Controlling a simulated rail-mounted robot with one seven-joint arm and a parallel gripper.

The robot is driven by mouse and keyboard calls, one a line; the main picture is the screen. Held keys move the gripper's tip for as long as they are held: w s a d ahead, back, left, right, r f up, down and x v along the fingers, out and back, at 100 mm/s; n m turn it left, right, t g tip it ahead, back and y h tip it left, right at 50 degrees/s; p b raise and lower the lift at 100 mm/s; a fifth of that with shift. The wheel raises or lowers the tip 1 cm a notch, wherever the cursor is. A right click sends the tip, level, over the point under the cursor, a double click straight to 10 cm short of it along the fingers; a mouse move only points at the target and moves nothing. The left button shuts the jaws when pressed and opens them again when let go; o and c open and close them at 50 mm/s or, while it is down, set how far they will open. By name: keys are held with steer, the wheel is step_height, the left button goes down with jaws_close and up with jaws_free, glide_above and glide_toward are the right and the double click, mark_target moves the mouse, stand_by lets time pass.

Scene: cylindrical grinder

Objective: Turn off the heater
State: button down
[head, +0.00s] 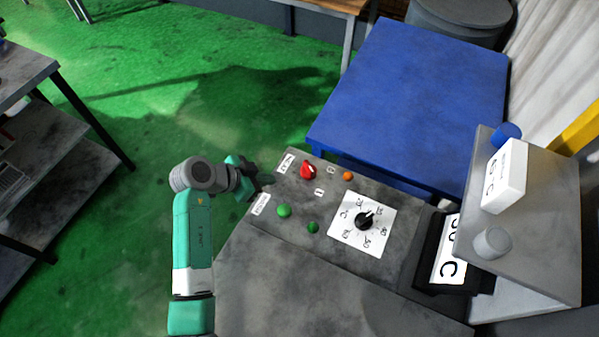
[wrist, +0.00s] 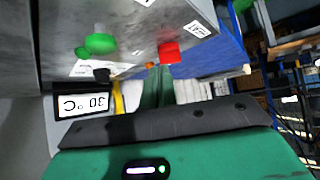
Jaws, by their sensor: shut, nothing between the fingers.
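The heater's grey control panel (head: 330,190) carries a red rotary switch (head: 308,170) near its far left corner. Two green buttons (head: 284,210) are nearer, and a black temperature dial (head: 364,220) sits on a white scale. My gripper (head: 266,180) is shut and empty at the panel's left edge, left of the red switch and apart from it. In the wrist view, the red switch (wrist: 169,53) shows just beyond the green fingers (wrist: 160,88); contact cannot be told there.
A display (head: 448,250) stands right of the panel; it reads 30 °C in the wrist view (wrist: 83,104). A blue table (head: 415,95) lies behind the panel. A grey box with a white block (head: 506,176) stands at right. Green floor is open at left.

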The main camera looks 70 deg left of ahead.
mark_target(309, 174)
steer(key=x, duration=0.7)
steer(key=shift+w+a+f+b, duration=0.1)
steer(key=shift+w+f+b, duration=0.2)
steer(key=shift+b, duration=0.1)
steer(key=w, duration=0.2)
steer(key=shift+w+a+r, duration=0.1)
steer(key=shift+w, duration=0.3)
steer(key=shift+w+a, duration=0.1)
steer(key=shift+w, duration=0.6)
